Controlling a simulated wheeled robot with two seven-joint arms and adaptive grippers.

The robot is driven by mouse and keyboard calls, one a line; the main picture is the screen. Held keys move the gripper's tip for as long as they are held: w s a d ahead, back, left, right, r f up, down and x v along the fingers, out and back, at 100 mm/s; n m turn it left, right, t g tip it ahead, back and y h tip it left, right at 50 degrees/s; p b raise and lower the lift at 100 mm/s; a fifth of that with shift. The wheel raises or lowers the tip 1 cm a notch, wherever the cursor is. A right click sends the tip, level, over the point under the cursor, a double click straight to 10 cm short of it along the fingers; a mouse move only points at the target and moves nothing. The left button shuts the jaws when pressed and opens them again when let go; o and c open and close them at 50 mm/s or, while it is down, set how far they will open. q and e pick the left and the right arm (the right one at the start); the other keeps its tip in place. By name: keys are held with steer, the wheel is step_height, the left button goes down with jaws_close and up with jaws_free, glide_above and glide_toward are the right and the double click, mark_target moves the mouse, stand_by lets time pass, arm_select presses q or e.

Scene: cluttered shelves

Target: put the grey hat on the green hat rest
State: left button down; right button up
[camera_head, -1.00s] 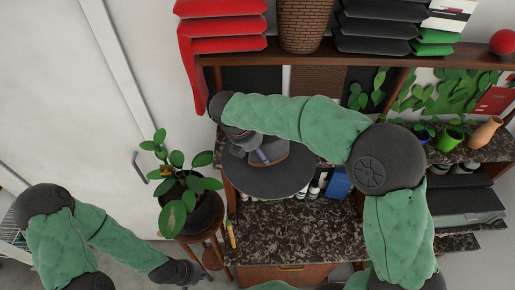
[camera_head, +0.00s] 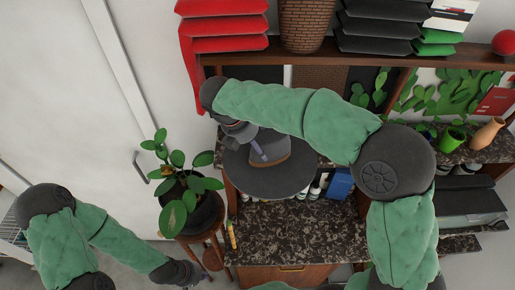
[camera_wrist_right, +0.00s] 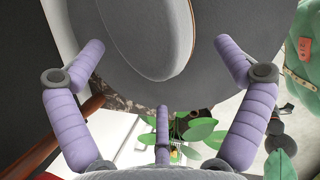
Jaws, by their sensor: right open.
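The grey hat (camera_head: 278,182), with a wide round brim and a brown band, is at the left end of the shelf unit in the head view. Its brim and crown also fill the top of the right wrist view (camera_wrist_right: 152,35). My right gripper (camera_head: 262,152) is at the hat's crown; in the wrist view its purple fingers are spread and open, with the hat beyond them. I cannot make out the green hat rest; what is under the brim is hidden. My left gripper (camera_head: 188,273) hangs low at the left, away from the hat, its fingers too small to read.
A potted plant (camera_head: 177,188) on a wooden stool stands just left of the hat. A dark speckled counter (camera_head: 290,235) is clear below it. Red cushions (camera_head: 222,26) and a woven basket (camera_head: 305,25) sit on the top shelf. A green pot (camera_head: 451,139) is at right.

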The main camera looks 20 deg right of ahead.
steer(key=w+v, duration=0.1)
steer(key=v, duration=0.6)
steer(key=shift+s, duration=0.55)
steer(key=shift+r, duration=0.1)
